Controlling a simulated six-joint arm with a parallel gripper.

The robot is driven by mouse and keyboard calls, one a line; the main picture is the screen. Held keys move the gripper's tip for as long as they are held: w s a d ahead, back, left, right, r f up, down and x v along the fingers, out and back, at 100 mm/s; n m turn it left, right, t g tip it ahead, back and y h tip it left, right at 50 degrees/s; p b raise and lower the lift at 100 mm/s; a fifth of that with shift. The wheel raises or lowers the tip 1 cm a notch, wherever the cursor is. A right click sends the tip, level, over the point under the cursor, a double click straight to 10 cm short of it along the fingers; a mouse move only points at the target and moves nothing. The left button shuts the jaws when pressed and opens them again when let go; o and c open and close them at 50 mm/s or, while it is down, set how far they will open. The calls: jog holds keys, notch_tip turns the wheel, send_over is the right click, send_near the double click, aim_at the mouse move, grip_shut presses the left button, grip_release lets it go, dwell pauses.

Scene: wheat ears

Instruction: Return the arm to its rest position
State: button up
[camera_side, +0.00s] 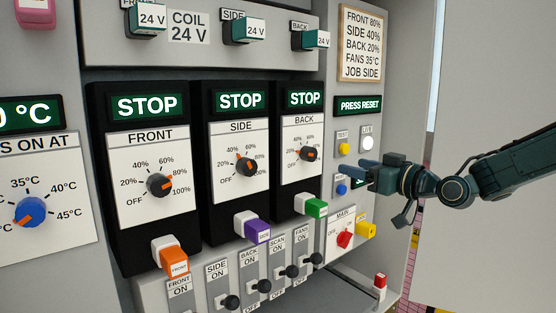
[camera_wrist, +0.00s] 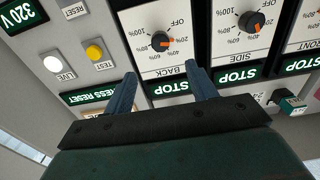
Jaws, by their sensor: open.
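My gripper (camera_side: 366,171) is at the right of the panel in the side view, in front of the button area, with my arm reaching in from the right edge. In the wrist view my gripper (camera_wrist: 162,84) shows two blue fingers spread apart with nothing between them. The fingers point toward the BACK unit, whose knob (camera_wrist: 160,41) lies beyond them. In the side view the fingers partly cover the panel near the blue button (camera_side: 341,189). I cannot tell whether they touch it.
A yellow TEST button (camera_side: 344,148) and a white LIVE light (camera_side: 368,143) sit just above my gripper. Below are the red MAIN switch (camera_side: 344,239) and a yellow plug (camera_side: 366,230). Black levers (camera_side: 291,271) stick out lower left. The grey wall at right leaves free room.

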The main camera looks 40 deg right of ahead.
jog(key=s+a+f+n+g+y, duration=0.2)
jog(key=s+a+f+g, duration=0.25)
jog(key=s+a, duration=0.3)
jog(key=s+f+m+g+h, duration=0.1)
jog(key=s+g, duration=0.3)
jog(key=s, duration=0.5)
jog(key=s+f+m+g+h, duration=0.1)
jog(key=s+f+g, duration=0.3)
jog(key=s, duration=0.5)
jog(key=shift+f, duration=0.2)
dwell(0.4)
